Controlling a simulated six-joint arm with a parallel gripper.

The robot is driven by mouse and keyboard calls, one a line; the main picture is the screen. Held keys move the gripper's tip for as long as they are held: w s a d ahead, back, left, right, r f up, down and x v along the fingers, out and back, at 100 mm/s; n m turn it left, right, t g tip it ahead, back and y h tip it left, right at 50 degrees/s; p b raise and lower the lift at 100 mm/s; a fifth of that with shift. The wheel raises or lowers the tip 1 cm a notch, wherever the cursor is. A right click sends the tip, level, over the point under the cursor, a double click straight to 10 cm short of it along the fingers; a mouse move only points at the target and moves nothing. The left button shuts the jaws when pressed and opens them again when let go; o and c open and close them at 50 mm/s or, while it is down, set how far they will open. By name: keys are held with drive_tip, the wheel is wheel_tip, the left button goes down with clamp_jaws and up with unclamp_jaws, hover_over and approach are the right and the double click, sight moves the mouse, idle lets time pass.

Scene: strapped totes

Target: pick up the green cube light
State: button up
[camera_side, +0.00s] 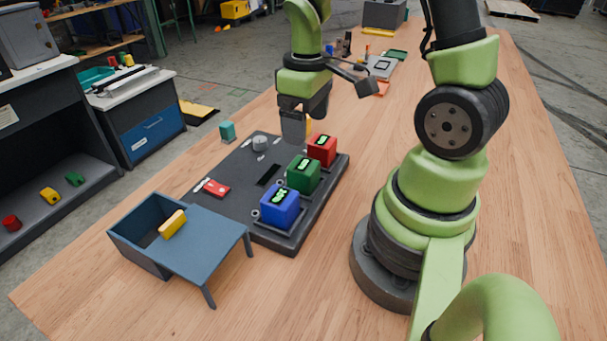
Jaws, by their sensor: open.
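The green cube light (303,175) sits on the dark board (228,175), between the red cube light (321,151) and the blue cube light (280,206). Each cube has a lit green mark on its top. My gripper (294,130) hangs above the far part of the board, up and to the left of the red cube in the picture. It points down and is apart from the green cube. Its jaws are open, and I see nothing held between them. The fingertips partly overlap each other in this view.
A blue open box (150,245) with a sloping panel and a yellow block (172,224) stands at the front left. A teal block (228,131) stands behind the board. The board also bears a red switch (215,188) and a grey knob (260,143). Bare table lies right of the board.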

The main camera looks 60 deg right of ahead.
sight(303, 165)
wheel_tip(303, 165, down, 5)
drive_tip(key=shift+r, duration=0.15)
drive_tip(key=f, duration=0.3)
drive_tip(key=shift+a+f, duration=0.4)
drive_tip(key=shift+f, duration=0.7)
drive_tip(key=c, duration=1.1)
drive_tip(key=shift+c, duration=0.2)
drive_tip(key=shift+r, duration=0.1)
